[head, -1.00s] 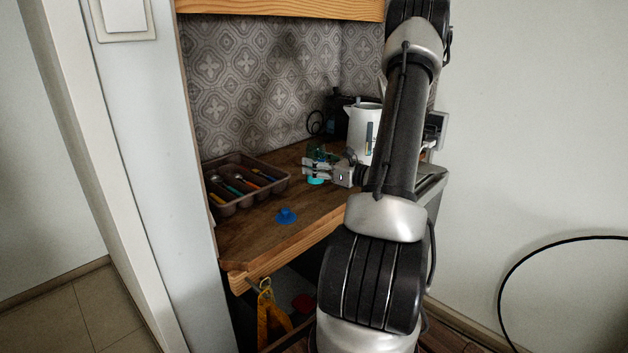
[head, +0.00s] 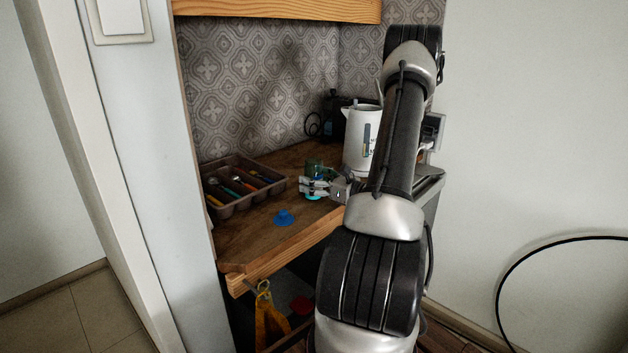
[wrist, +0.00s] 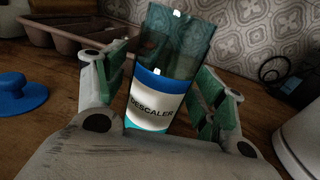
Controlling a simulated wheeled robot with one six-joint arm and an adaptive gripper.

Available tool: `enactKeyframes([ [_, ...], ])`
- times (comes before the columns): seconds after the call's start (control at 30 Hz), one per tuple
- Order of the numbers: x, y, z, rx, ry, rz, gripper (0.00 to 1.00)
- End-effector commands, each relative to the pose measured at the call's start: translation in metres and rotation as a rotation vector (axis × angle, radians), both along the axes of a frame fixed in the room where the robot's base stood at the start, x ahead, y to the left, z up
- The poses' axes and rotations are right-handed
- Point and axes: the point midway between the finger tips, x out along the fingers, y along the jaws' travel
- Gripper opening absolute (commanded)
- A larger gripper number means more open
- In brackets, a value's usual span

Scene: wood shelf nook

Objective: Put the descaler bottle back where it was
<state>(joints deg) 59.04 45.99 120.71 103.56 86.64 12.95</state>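The descaler bottle (wrist: 157,105) is between my gripper's fingers in the wrist view. It has a see-through green-teal upper part, a blue band, a white label reading DESCALER and a teal bottom. My gripper (wrist: 163,92) is shut on it, with green pads at both sides. In the head view the bottle (head: 314,166) stands upright in my gripper (head: 317,187) over the wooden counter, its teal bottom showing under the fingers. I cannot tell whether its base touches the counter.
A brown cutlery tray (head: 235,207) sits to the left. A blue knobbed object (head: 284,217) lies near the counter's front edge (head: 270,267). A white kettle (head: 359,140) stands to the right, behind my arm. Bare counter (head: 250,237) shows around the blue object.

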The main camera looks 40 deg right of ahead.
Motion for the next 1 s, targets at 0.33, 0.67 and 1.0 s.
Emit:
enactKeyframes([
  [0.33, -0.015, -0.005, 0.003, 0.001, 0.0, -0.003, 0.7],
  [0.67, -0.084, -0.027, 0.003, 0.0, 0.0, -0.004, 0.7],
  [1.0, -0.109, -0.014, 0.014, -0.047, 0.012, 0.078, 0.7],
])
